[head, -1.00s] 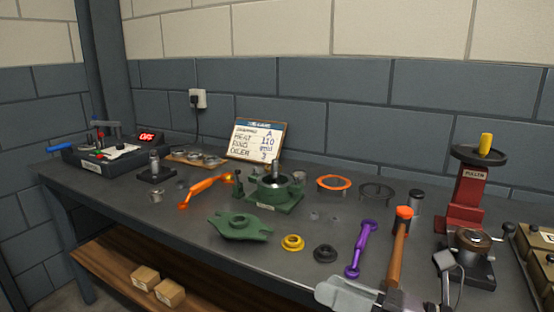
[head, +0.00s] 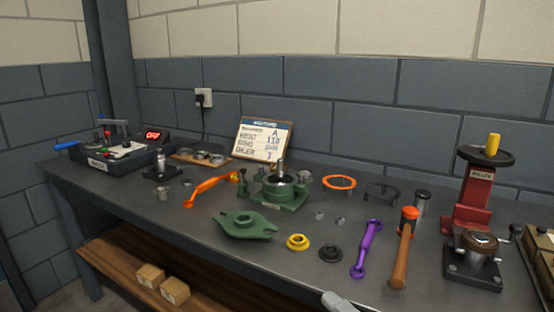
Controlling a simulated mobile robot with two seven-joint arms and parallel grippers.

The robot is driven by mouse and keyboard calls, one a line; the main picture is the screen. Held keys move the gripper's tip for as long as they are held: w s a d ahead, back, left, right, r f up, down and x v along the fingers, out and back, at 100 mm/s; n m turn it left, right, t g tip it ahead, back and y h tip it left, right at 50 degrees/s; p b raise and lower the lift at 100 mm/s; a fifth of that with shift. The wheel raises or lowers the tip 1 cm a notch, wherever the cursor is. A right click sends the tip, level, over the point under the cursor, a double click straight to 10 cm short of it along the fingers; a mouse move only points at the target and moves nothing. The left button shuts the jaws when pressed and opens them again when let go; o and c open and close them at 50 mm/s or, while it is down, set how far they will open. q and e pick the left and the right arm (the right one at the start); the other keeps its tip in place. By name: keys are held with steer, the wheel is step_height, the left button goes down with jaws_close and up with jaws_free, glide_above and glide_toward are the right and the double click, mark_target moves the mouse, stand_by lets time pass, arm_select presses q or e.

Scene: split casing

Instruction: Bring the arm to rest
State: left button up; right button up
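One piece of my arm, light grey (head: 338,302), shows at the bottom edge in the head view, at the front of the workbench (head: 110,190). Its fingertips are out of frame, so I cannot see whether that gripper is open or shut. No other gripper is in view. The green casing base (head: 286,196) stands mid-bench with a metal shaft upright in it. The green casing cover (head: 243,225) lies flat in front of it.
A hammer (head: 402,262), a purple wrench (head: 366,250) and a yellow ring (head: 298,242) lie near the front right. A red puller (head: 472,205) stands at the right. An orange wrench (head: 208,188) lies left of the base. A heater showing OFF (head: 153,135) is at the far left.

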steer(key=s+d+f+m+g+h, duration=0.3)
steer(key=s+d+f+m+h, duration=0.35)
steer(key=d+f, duration=0.5)
steer(key=s+d+f+m+g+h, duration=0.25)
steer(key=s+d+f+m, duration=0.55)
steer(key=f, duration=0.6)
steer(key=a+m, duration=0.6)
steer(key=a, duration=0.2)
step_height(320, 180, up, 6)
steer(key=p, duration=0.7)
steer(key=shift+w+t, duration=0.25)
steer(key=shift+t, duration=0.2)
steer(key=shift+r, duration=0.1)
